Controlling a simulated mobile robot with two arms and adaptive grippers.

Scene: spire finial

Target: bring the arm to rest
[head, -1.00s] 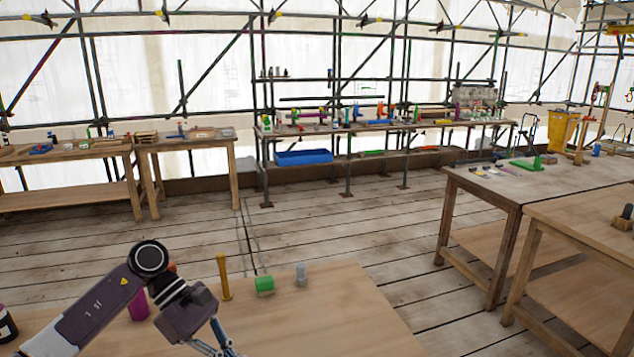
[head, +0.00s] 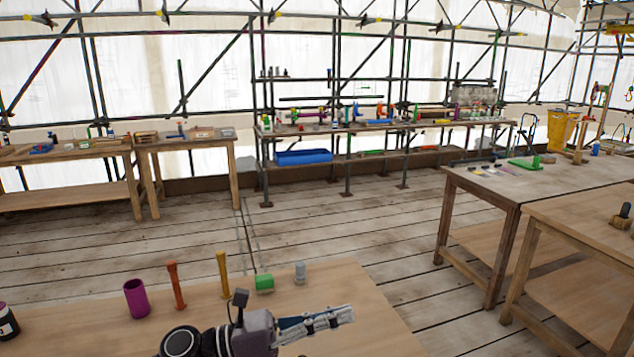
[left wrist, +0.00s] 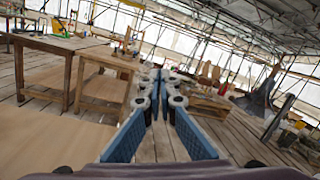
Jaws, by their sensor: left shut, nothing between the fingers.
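My left gripper (head: 340,316) is low in the head view, over the near wooden table, with its fingers pointing right. It is shut and holds nothing. In the left wrist view its blue-padded fingers (left wrist: 158,85) reach forward and come together at the tips, with no object between them. The gripper is apart from the objects standing on the table behind it. My right gripper does not show in either view.
A dark bottle (head: 7,322) is at left. Plank floor (head: 330,220) lies clear beyond.

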